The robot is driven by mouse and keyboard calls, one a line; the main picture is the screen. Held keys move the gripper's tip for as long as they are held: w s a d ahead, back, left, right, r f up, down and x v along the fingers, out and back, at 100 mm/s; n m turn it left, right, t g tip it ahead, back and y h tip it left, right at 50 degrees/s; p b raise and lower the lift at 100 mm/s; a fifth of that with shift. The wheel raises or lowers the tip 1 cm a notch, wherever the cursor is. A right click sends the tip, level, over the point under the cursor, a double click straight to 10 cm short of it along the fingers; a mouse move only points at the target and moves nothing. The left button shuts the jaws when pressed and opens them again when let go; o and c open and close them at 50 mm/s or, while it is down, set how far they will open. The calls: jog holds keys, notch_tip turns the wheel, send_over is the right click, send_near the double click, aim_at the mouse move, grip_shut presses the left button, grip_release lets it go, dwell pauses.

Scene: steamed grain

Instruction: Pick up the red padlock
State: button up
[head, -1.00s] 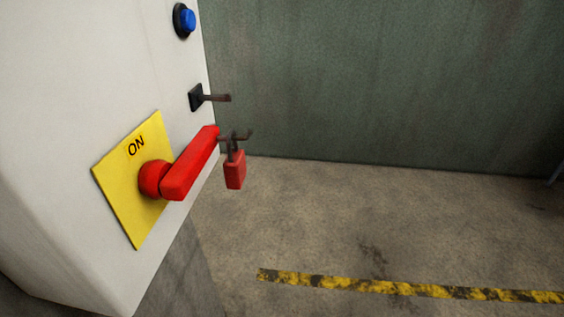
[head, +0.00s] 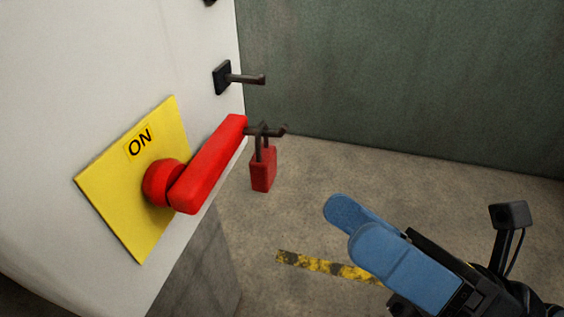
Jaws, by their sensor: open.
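The red padlock (head: 263,169) hangs upright by its dark shackle from a brown peg (head: 268,131) beside the white cabinet (head: 120,55). The red switch handle (head: 212,165) on the yellow ON plate (head: 118,190) is just left of it and partly hides the peg's base. My gripper (head: 350,228), with blue fingers, is at the lower right of the head view, apart from the padlock and empty. One finger overlaps the other in the picture, so the gap between them is mostly hidden.
A second peg (head: 246,79) sticks out from a black mount above the padlock. A green wall (head: 400,80) stands behind. The concrete floor (head: 300,215) has a yellow and black stripe (head: 325,265). The space between my gripper and the padlock is clear.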

aim_at(272, 156)
jog(key=w+n+g+h, duration=0.4)
jog(key=w+n, duration=0.5)
jog(key=shift+f+p+x, duration=0.2)
jog(key=shift+f+x, duration=0.1)
jog(key=shift+x, duration=1.05)
jog(key=shift+f+p+x, duration=0.15)
jog(key=shift+f+x, duration=0.2)
jog(key=shift+x, duration=1)
jog(key=shift+f+p+x, duration=0.2)
jog(key=shift+f+x, duration=0.1)
jog(key=shift+x, duration=1.05)
jog(key=shift+w+d, duration=0.1)
jog(key=shift+w, duration=0.1)
jog(key=shift+c, duration=0.3)
jog(key=c, duration=1)
